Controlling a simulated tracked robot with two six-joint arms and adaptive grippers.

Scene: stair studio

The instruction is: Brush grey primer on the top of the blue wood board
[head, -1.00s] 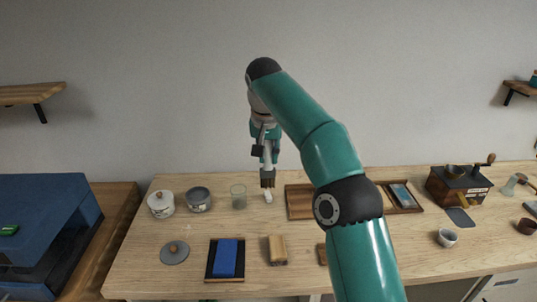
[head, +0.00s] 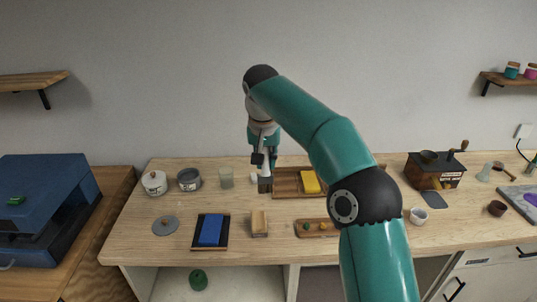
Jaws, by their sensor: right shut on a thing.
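The blue board (head: 211,230) lies flat on a dark tray (head: 196,243) at the front left of the table. My right gripper (head: 263,163) is above the back of the table, beyond and to the right of the board. It is shut on what looks like a brush (head: 265,184), with a dark grey end pointing down. The brush is clear of the board. Whether its end touches the table is hard to tell. A grey pot (head: 189,185) stands open at the back left; its contents are too small to identify. My left gripper is not in view.
A white pot (head: 154,185), a glass (head: 226,178), and a round grey lid (head: 165,225) are near the board. A wooden block (head: 259,223) lies to its right. A wooden tray (head: 286,183) holds a yellow thing (head: 310,182). My right arm hides part of the table.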

